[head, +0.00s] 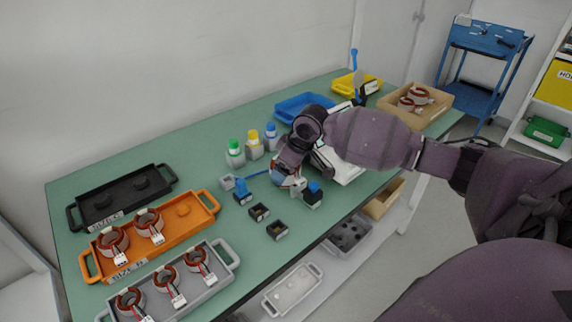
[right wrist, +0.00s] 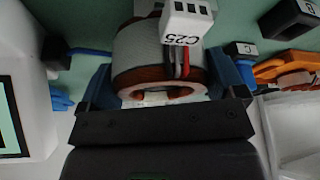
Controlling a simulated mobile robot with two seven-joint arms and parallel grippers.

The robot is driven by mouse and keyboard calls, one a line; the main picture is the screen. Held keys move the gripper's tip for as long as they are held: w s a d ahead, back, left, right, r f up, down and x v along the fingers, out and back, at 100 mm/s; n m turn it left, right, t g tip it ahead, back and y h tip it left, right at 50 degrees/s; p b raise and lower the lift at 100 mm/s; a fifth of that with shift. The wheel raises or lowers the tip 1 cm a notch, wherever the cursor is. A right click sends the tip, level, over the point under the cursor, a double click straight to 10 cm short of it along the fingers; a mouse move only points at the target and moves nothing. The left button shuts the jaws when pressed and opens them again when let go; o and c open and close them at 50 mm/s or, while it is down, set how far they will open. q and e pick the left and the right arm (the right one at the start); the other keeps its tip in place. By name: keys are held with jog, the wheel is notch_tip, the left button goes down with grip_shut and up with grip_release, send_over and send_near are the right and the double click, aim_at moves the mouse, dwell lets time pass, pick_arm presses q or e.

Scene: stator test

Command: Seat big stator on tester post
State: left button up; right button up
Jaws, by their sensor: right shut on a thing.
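My right gripper (head: 289,182) reaches down over the table beside the white tester (head: 346,168). In the right wrist view its blue fingers (right wrist: 165,80) are shut on both sides of a big stator (right wrist: 142,50). This stator is a pale ring with copper windings, red and dark wires and a white connector marked C25. In the head view it is mostly hidden by the gripper. I cannot make out the tester post or whether the stator touches it. My left gripper is not in view.
At left are a black tray (head: 95,218), an orange tray (head: 195,230) with two stators and a grey tray (head: 225,270) with three. Bottles (head: 253,150), small dark blocks (head: 277,230), a blue bin (head: 290,104) and a cardboard box (head: 440,97) with stators surround the gripper.

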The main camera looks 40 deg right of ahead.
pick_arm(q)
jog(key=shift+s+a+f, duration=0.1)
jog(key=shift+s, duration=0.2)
pick_arm(e)
jog(key=shift+r, duration=0.1)
jog(key=shift+f, duration=0.2)
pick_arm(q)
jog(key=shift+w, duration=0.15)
pick_arm(e)
jog(key=shift+f, duration=0.25)
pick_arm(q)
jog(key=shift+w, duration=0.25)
pick_arm(e)
jog(key=shift+w+f, duration=0.1)
jog(key=shift+f, duration=0.15)
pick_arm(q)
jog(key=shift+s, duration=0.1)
